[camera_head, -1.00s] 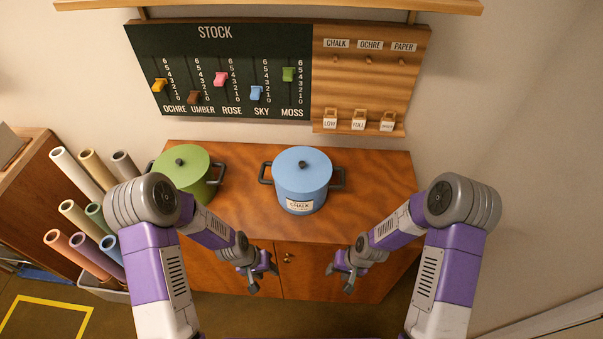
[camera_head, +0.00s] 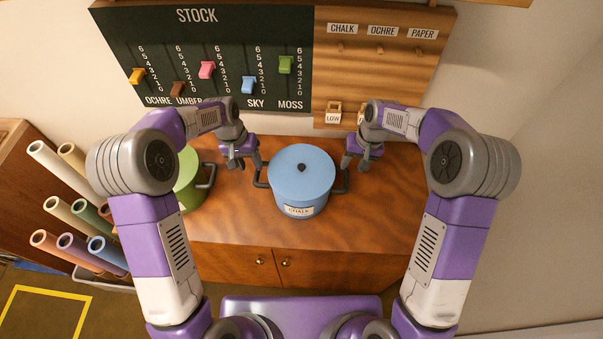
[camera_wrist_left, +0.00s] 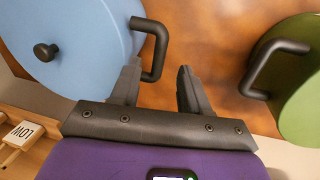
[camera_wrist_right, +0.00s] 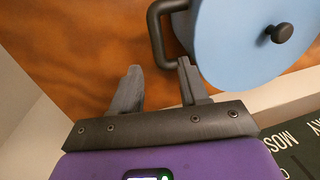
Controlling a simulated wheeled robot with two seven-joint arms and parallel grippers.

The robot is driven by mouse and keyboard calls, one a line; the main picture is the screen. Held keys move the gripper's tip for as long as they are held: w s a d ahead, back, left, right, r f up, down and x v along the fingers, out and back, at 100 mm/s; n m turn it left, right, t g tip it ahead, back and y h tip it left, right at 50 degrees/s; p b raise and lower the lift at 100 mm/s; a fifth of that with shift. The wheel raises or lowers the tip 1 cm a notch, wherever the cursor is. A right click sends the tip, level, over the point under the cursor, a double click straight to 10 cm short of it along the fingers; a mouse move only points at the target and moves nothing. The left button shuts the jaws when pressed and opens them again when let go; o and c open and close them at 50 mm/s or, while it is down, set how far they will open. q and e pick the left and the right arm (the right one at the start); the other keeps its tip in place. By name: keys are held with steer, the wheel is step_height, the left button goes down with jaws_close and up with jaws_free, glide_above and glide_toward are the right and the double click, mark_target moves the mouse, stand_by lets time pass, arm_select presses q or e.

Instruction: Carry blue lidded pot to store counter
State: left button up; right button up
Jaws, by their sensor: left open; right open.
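The blue lidded pot (camera_head: 301,178) stands upright on the wooden counter, with a CHALK label on its front and a dark handle on each side. My left gripper (camera_head: 243,166) is open above the counter, left of the pot. In the left wrist view the pot's handle (camera_wrist_left: 158,48) is close to one fingertip of the left gripper (camera_wrist_left: 158,82). My right gripper (camera_head: 356,166) is open at the pot's right side. In the right wrist view one finger of the right gripper (camera_wrist_right: 158,78) is close to the other handle (camera_wrist_right: 157,30). Neither gripper holds anything.
A green lidded pot (camera_head: 188,180) stands left of the blue pot, partly hidden by my left arm. A STOCK board (camera_head: 215,50) with sliders and a wooden tag board (camera_head: 375,75) hang behind. Paper rolls (camera_head: 75,220) stand at left. The counter front (camera_head: 300,235) is clear.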

mark_target(256, 176)
arm_select(q)
steer(key=f, duration=0.2)
steer(key=d+f, duration=0.1)
steer(key=f, duration=0.4)
steer(key=shift+s+d+f, duration=0.15)
steer(key=shift+s, duration=0.15)
arm_select(e)
steer(key=f, duration=0.2)
steer(key=a+f, duration=0.1)
steer(key=f, duration=0.4)
steer(key=shift+s+a+f, duration=0.15)
steer(key=shift+s+f, duration=0.05)
steer(key=shift+s, duration=0.05)
arm_select(q)
jaws_close()
arm_select(e)
jaws_close()
steer(key=shift+w+r, duration=0.1)
steer(key=shift+r, duration=0.05)
